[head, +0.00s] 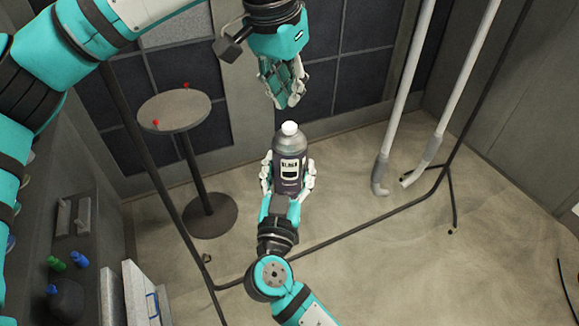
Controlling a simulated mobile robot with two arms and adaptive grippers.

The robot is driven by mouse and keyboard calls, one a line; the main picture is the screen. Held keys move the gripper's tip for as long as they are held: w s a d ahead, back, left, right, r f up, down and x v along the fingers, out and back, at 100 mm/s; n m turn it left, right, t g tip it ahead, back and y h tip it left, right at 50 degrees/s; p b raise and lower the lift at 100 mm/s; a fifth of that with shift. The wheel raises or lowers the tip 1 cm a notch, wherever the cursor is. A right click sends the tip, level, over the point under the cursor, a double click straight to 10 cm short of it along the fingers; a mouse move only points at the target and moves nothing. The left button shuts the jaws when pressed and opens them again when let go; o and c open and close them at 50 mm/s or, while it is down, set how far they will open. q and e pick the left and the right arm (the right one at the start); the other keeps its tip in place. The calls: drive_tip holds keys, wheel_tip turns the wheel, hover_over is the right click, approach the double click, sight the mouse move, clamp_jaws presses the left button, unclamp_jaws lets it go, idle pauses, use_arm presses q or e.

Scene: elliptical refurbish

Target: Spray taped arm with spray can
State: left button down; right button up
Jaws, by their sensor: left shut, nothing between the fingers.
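A dark spray can (290,172) with a white cap and a pale label stands upright in my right gripper (288,180), whose fingers close around its sides from below. My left gripper (284,90) hangs above the can, fingers pointing down, shut and empty, apart from the cap. Two long pale pieces with grey lower ends, a left one (407,85) and a right one (460,85), hang slanting at the right; I cannot tell for sure whether either is the taped arm.
A round grey table (174,111) with two small red items stands at the left. A dark frame (370,222) runs across the floor. A shelf with green and blue items (79,259) is at the lower left. The floor (430,270) at the lower right is mostly clear.

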use_arm(q)
drive_tip(key=v, duration=1.2)
drive_tip(key=shift+f, duration=0.1)
idle(0.5)
